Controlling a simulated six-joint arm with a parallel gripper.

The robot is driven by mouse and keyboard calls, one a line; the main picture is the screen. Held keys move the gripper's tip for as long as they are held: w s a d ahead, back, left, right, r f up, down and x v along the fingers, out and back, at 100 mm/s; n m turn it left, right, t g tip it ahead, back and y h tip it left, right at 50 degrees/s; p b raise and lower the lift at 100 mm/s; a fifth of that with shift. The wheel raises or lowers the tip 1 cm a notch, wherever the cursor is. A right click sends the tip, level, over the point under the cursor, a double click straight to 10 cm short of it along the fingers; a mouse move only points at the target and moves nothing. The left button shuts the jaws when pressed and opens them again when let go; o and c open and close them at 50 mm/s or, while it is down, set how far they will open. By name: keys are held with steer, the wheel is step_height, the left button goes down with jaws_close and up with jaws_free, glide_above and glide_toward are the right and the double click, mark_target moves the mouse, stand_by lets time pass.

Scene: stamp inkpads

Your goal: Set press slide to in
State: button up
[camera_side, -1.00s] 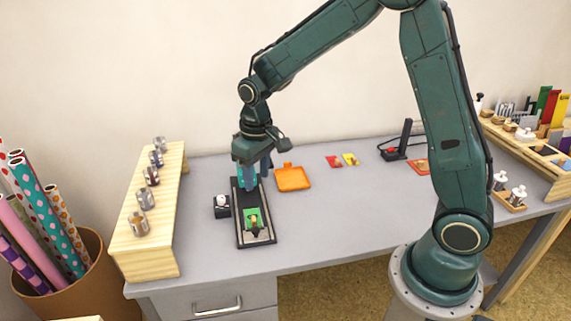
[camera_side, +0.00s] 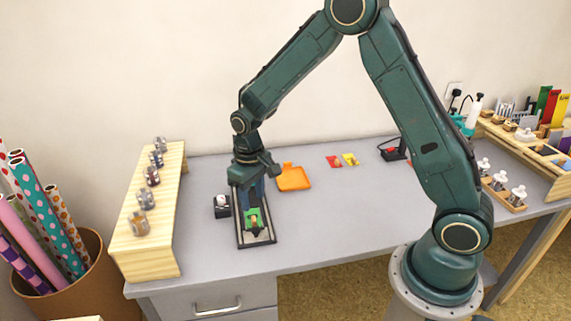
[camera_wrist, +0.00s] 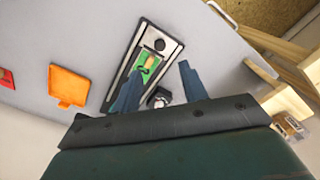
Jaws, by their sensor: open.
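The press slide base is a long dark frame (camera_side: 240,237) on the grey table, with a light inner bed at its near end. A green plate (camera_side: 252,222) with a small knob-like part on it sits in the frame. The green plate also shows in the wrist view (camera_wrist: 144,62), with a round dark knob beside it. My gripper (camera_side: 254,204) is over the frame, at the far side of the green plate. In the wrist view its two blue fingers (camera_wrist: 160,82) are apart with nothing held between them. My gripper hides the far part of the frame.
A small black box with a white top (camera_side: 221,206) stands close left of the frame. An orange tray (camera_side: 293,178) lies to the right. A wooden rack (camera_side: 150,240) with several metal jars is at the left.

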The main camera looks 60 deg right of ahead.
mark_target(255, 229)
step_height(255, 229, down, 11)
steer(key=shift+r, duration=0.15)
stand_by(0.4)
